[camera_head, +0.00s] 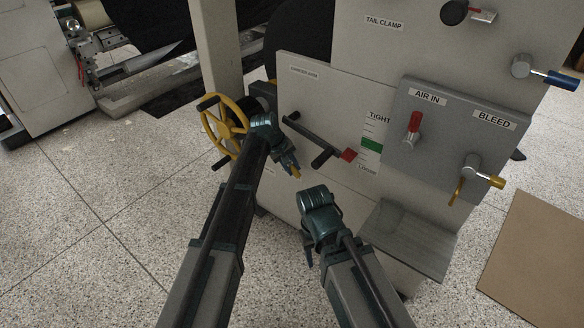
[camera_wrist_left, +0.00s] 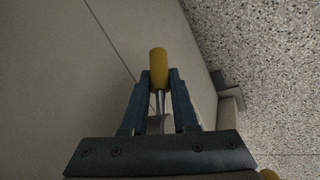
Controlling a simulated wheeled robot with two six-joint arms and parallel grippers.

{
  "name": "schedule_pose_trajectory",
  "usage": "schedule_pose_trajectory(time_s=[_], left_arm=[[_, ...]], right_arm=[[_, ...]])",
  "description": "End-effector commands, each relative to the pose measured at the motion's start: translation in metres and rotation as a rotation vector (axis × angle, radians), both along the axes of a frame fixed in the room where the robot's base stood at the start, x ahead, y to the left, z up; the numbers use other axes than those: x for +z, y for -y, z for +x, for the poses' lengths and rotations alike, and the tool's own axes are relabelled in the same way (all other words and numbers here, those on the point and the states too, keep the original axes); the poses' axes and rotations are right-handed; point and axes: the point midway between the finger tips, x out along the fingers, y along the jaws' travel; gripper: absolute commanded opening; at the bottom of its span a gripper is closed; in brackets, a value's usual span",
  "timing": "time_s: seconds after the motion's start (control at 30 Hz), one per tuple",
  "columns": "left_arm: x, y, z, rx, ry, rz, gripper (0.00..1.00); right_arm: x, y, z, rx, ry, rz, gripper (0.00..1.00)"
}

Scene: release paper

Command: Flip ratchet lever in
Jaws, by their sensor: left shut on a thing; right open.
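The ratchet lever appears to be the yellow-handled lever in the left wrist view (camera_wrist_left: 159,68), with a thin metal shaft running down between the fingers. In the head view only a small yellow tip (camera_head: 296,173) shows by the machine's front panel. My left gripper (camera_head: 289,163) is shut on this lever, with its fingers on either side in the left wrist view (camera_wrist_left: 158,98). The lever's base is hidden behind the gripper. My right gripper (camera_head: 309,258) is lower, apart from the lever, pointing down and empty.
A yellow handwheel (camera_head: 224,128) stands left of the left wrist. A black crank handle (camera_head: 322,158) and a red-tipped pointer (camera_head: 348,155) are close right of the left gripper. The red AIR IN lever (camera_head: 413,122) and yellow BLEED lever (camera_head: 490,181) are farther right. A grey ledge (camera_head: 405,240) juts out below.

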Motion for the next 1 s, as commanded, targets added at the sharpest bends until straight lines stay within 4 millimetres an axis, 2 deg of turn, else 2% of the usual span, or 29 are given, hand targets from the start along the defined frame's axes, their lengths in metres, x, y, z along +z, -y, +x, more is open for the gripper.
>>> schedule_pose_trajectory(time_s=[0.83, 0.87, 1.0], left_arm=[[0.0043, 0.0027, -0.0026, 0.000, -0.074, -0.100, 0.00], [0.0043, 0.0027, -0.0026, 0.000, -0.074, -0.100, 0.33], [0.0044, 0.0029, -0.0025, 0.000, -0.074, -0.100, 0.57]], right_arm=[[-0.0017, 0.0000, 0.0000, 0.000, 0.000, 0.000, 0.50], [-0.0017, 0.0000, 0.0000, 0.000, 0.000, 0.000, 0.50], [-0.0017, 0.0000, 0.0000, 0.000, 0.000, 0.000, 0.50]])
